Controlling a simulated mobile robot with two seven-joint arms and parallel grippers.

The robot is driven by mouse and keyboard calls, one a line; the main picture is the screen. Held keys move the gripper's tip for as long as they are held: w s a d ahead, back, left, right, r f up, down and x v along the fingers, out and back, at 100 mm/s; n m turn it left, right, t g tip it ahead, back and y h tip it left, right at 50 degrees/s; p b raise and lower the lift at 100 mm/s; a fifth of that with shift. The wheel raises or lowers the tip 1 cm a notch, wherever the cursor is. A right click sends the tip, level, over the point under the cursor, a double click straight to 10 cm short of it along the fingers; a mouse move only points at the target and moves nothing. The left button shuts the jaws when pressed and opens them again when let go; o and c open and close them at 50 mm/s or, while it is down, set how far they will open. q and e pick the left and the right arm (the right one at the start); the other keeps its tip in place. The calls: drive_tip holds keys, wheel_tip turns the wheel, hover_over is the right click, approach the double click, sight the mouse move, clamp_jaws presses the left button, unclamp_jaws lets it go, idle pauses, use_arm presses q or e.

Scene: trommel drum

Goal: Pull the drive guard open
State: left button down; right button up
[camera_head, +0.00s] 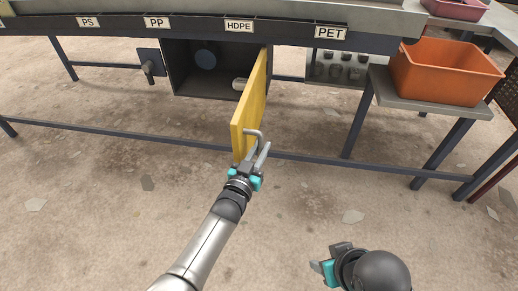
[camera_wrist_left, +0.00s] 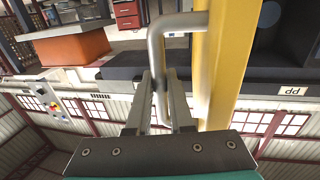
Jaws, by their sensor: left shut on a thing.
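The drive guard (camera_head: 249,107) is a yellow panel. It stands swung out from a dark box under the bench, edge towards me, and the inside of the box shows beside it. Its grey bar handle (camera_head: 259,133) is on the near end of the panel. My left gripper (camera_head: 256,156) is shut on this handle. In the left wrist view, the fingers (camera_wrist_left: 160,98) close around the handle (camera_wrist_left: 176,24) beside the yellow guard (camera_wrist_left: 222,65). My right gripper (camera_head: 328,262) is low in the head view, apart from the guard; its finger gap is unclear.
The dark box (camera_head: 188,80) holds a round blue-grey part (camera_head: 205,59) and a pale cylinder (camera_head: 240,84). A low rail (camera_head: 110,132) runs along the bench legs. An orange bin (camera_head: 445,70) stands on a side table at the right.

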drive_tip(key=shift+a, duration=0.1)
use_arm(q)
drive_tip(key=c, duration=0.8)
unclamp_jaws()
drive_tip(key=shift+s+a, duration=0.1)
use_arm(e)
drive_tip(key=shift+r, duration=0.1)
use_arm(q)
drive_tip(key=p+v, duration=0.3)
drive_tip(key=v, duration=0.3)
drive_tip(key=p+v, duration=0.3)
drive_tip(key=v, duration=0.6)
drive_tip(key=shift+p, duration=0.3)
use_arm(e)
drive_tip(key=s+d+f+g, duration=0.1)
drive_tip(key=s+f, duration=0.3)
drive_tip(key=f, duration=0.9)
drive_tip(key=shift+f+g, duration=0.25)
drive_tip(key=shift+g, duration=0.35)
